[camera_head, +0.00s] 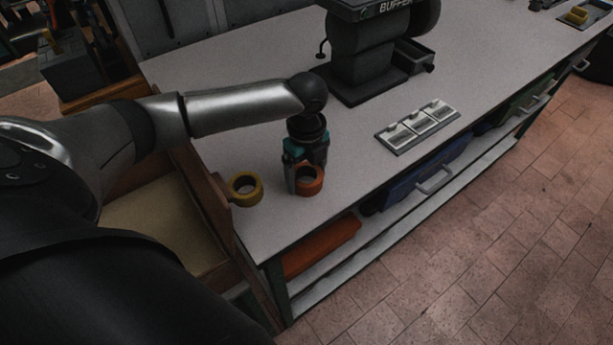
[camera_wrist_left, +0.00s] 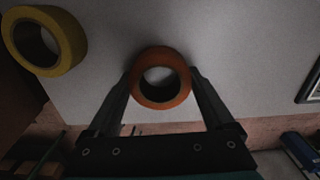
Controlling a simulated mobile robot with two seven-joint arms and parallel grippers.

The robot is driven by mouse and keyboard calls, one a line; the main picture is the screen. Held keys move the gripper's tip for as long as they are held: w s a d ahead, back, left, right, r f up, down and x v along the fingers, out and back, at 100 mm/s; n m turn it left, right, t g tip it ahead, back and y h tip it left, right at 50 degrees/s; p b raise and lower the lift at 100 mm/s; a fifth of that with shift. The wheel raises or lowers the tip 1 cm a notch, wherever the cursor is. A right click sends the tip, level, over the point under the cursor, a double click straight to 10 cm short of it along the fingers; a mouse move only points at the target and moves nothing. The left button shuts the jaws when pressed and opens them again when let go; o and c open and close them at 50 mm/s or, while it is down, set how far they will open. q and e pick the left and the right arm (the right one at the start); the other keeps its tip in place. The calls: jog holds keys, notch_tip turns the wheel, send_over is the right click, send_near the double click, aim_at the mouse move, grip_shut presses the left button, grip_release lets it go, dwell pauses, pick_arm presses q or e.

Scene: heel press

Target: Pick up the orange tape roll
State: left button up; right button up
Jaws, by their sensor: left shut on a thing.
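The orange tape roll (camera_head: 309,187) is near the front edge of the workbench, between the fingers of my left gripper (camera_head: 305,186). The left wrist view shows the orange roll (camera_wrist_left: 161,94) with its round hole facing the camera. The two fingers of my left gripper (camera_wrist_left: 161,85) press on its left and right sides. I cannot tell for sure whether the roll touches the bench top. My right gripper is not in view.
A yellow tape roll (camera_head: 245,189) lies close by on the left, near the wooden edge. A tray with light squares (camera_head: 418,126) and a dark buffer machine (camera_head: 362,62) stand farther back. Blue and orange items sit below the edge.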

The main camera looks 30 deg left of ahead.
pick_arm(q)
jog(key=shift+r, duration=0.1)
notch_tip(320, 180, up, 20)
jog(key=p, duration=0.2)
jog(key=s+d+f+n+b, duration=0.2)
jog(key=d+f+n+b, duration=0.2)
jog(key=n, duration=0.7)
jog(key=s+d+f+n+b, duration=0.3)
jog(key=f+n+b, duration=0.4)
jog(key=n, duration=0.4)
jog(key=shift+s+d+f, duration=0.3)
jog(key=shift+d+f, duration=0.05)
jog(key=shift+d, duration=0.4)
